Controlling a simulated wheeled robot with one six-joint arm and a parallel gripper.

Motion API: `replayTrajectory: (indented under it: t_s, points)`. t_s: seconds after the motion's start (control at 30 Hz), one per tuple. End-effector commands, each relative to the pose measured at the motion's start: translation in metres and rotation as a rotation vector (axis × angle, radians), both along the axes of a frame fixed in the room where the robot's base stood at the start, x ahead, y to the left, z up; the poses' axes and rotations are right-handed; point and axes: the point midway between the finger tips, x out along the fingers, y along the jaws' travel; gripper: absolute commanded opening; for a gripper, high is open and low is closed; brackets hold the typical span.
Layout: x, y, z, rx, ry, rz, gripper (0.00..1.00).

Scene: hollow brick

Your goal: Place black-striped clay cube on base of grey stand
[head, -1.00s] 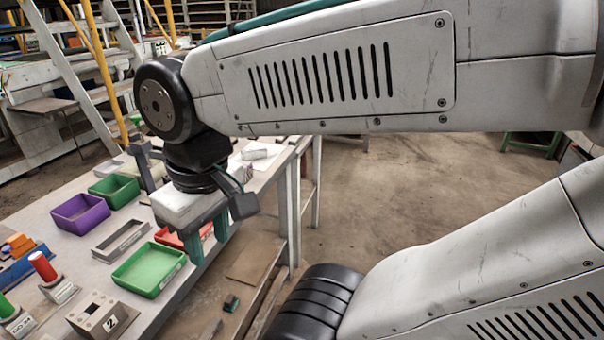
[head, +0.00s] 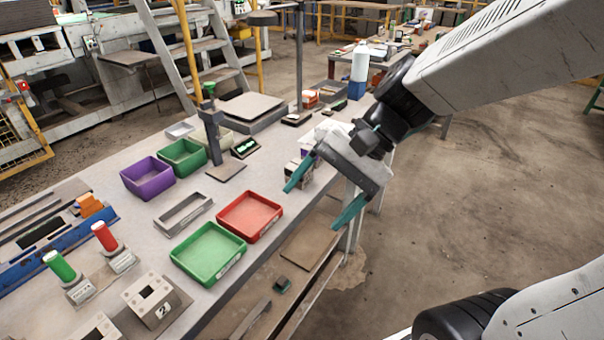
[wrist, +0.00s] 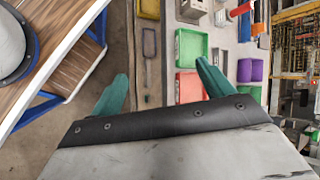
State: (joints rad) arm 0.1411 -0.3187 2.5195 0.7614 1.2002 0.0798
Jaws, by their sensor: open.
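My gripper (head: 315,205) is open and empty at the right edge of the workbench, its teal fingers spread and pointing down. In the wrist view its two fingers (wrist: 161,84) are apart with nothing between them. A grey stand with an upright post (head: 212,132) and a flat base plate (head: 226,171) is on the bench, left of my gripper. The base plate looks bare. A small greyish block with dark marks (head: 299,168) is partly hidden behind my left finger. I cannot tell whether it is the black-striped clay cube, which I do not clearly see elsewhere.
Red (head: 250,215), green (head: 208,253) and purple (head: 148,177) trays lie on the bench (head: 190,240), with an empty grey frame (head: 183,214). A hollow block marked 2 (head: 157,298) is at the front. A white bottle (head: 358,72) stands at the far end. Open floor is right.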

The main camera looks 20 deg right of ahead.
Motion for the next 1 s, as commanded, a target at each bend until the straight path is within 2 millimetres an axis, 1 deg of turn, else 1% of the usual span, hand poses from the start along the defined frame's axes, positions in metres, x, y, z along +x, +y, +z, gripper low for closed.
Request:
replayTrajectory:
  t_s: [0.03, 0.07, 0.1, 0.17, 0.2, 0.23, 0.3, 0.37, 0.4, 0.5, 0.6, 0.7, 0.8, 1.0]
  points:
    - [0.020, 0.005, -0.007, 0.092, 0.063, -0.102, 0.80]
    - [0.033, 0.008, -0.009, 0.149, 0.095, -0.168, 0.80]
    - [0.051, 0.010, -0.013, 0.223, 0.138, -0.257, 0.80]
    - [0.079, 0.008, -0.020, 0.330, 0.201, -0.397, 0.80]
    - [0.098, 0.005, -0.026, 0.398, 0.243, -0.493, 0.80]
    - [0.113, 0.001, -0.031, 0.448, 0.272, -0.568, 0.80]
    - [0.145, -0.013, -0.047, 0.557, 0.339, -0.742, 0.80]
    - [0.169, -0.029, -0.063, 0.638, 0.390, -0.885, 0.80]
    - [0.183, -0.040, -0.074, 0.684, 0.419, -0.975, 0.80]
    - [0.209, -0.068, -0.101, 0.781, 0.474, -1.167, 0.80]
    - [0.223, -0.090, -0.122, 0.844, 0.509, -1.303, 0.80]
    - [0.230, -0.103, -0.134, 0.876, 0.525, -1.380, 0.80]
    - [0.237, -0.104, -0.141, 0.888, 0.531, -1.408, 0.80]
    - [0.254, -0.092, -0.147, 0.888, 0.531, -1.409, 0.80]
